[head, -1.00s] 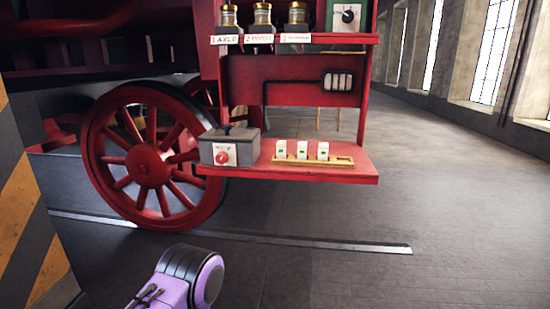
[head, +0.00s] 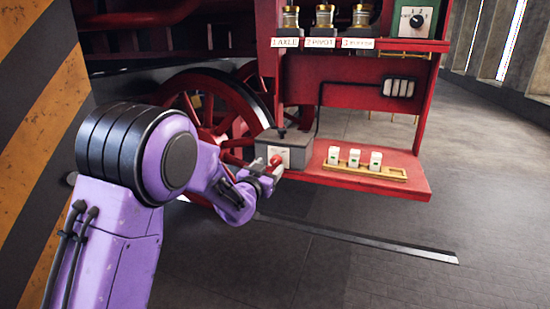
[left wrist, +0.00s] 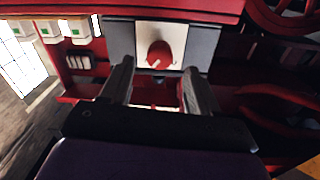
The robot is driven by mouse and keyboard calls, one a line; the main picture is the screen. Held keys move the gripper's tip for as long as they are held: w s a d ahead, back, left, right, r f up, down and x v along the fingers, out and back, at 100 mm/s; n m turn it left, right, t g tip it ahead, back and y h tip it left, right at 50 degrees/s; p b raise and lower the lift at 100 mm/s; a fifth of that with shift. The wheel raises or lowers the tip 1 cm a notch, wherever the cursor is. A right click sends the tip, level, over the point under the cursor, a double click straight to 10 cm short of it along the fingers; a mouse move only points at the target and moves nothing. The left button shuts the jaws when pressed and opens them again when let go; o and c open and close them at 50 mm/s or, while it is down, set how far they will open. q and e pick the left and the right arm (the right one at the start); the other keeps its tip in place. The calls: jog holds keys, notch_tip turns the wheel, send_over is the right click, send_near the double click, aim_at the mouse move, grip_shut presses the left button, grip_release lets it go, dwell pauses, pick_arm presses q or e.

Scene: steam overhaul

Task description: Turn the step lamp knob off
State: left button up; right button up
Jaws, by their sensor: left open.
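The red knob (head: 276,160) sits on a white plate (head: 286,153) on the front of a grey box (head: 290,142) on the red step. In the left wrist view the knob (left wrist: 159,54) is round and red with a pale pointer mark, on its plate (left wrist: 173,35). My left gripper (head: 271,172) is close in front of the knob in the head view and partly covers it. In the left wrist view its two fingers (left wrist: 159,72) are apart and empty, with the knob showing beyond and between their tips. Whether they touch it cannot be told. My right gripper is not in view.
Several white blocks with green marks stand in a yellow tray (head: 370,172) right of the box. A shelf above holds brass-topped jars (head: 325,18) and a green panel with a black dial (head: 417,20). A spoked red wheel (head: 222,105) is behind my arm. A striped pillar (head: 45,120) stands left.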

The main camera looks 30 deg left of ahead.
aim_at(274, 162)
pick_arm(q)
jog(key=w, duration=0.2)
jog(key=w+a+p, duration=0.1)
jog(key=w, duration=0.2)
jog(key=c, duration=1)
jog(key=shift+c, duration=0.2)
